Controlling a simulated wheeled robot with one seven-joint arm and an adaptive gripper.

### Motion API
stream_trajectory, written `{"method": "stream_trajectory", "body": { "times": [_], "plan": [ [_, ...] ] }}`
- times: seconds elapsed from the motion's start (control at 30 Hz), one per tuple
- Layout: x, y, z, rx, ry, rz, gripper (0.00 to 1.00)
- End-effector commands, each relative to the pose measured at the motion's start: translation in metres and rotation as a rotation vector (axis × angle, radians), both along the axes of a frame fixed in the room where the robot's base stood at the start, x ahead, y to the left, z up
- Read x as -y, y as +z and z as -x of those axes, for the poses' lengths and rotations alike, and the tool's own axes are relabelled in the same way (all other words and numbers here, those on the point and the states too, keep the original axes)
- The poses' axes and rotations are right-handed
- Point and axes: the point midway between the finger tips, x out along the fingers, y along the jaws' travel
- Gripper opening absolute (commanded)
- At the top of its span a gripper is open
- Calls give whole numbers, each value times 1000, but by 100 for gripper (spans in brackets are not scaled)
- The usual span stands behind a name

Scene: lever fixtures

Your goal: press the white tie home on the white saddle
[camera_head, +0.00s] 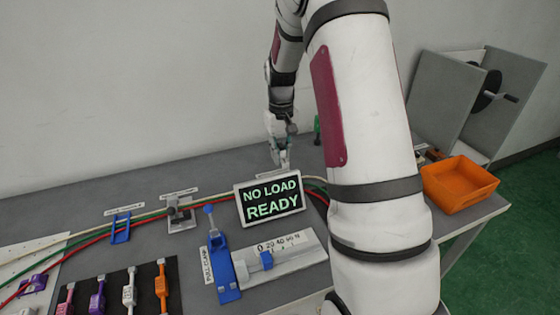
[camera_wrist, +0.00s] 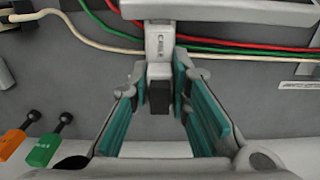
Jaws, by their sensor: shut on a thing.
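In the wrist view, a white lettered piece (camera_wrist: 160,43) that looks like the white tie lies across the cable run, with a black block (camera_wrist: 159,98) at its near end. My gripper (camera_wrist: 162,92) has its teal pads on either side of that block and is shut on it. In the head view, my gripper (camera_head: 281,160) is low at the back of the bench, behind the display. The white saddle cannot be told apart from the tie here, and whether the tie is seated cannot be seen.
White, green and red cables (camera_wrist: 240,45) run past the tie. A display reading "NO LOAD READY" (camera_head: 270,198) stands in front of my gripper. Orange (camera_wrist: 12,142) and green (camera_wrist: 42,150) tagged pieces lie left. An orange bin (camera_head: 458,187) is at right.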

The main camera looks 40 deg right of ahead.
Motion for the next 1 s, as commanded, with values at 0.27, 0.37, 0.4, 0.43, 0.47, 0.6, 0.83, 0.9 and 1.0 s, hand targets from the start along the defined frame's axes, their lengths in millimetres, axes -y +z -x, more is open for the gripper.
{"method": "stream_trajectory", "body": {
  "times": [0.27, 0.37, 0.4, 0.43, 0.47, 0.6, 0.83, 0.9, 1.0],
  "plan": [
    [0, -26, 0, 0, 0, 0, 3],
    [0, -27, 0, 0, 0, 0, 3],
    [0, -28, 0, 0, 0, 0, 3],
    [0, -28, 0, 0, 0, 0, 3],
    [0, -27, 0, 0, 0, 0, 3],
    [0, -27, 0, 0, 0, 0, 3],
    [0, -30, 1, 0, -1, 0, 3],
    [0, -33, 0, 0, -1, 0, 3],
    [0, -40, 0, -1, -1, 0, 3]
  ]
}}
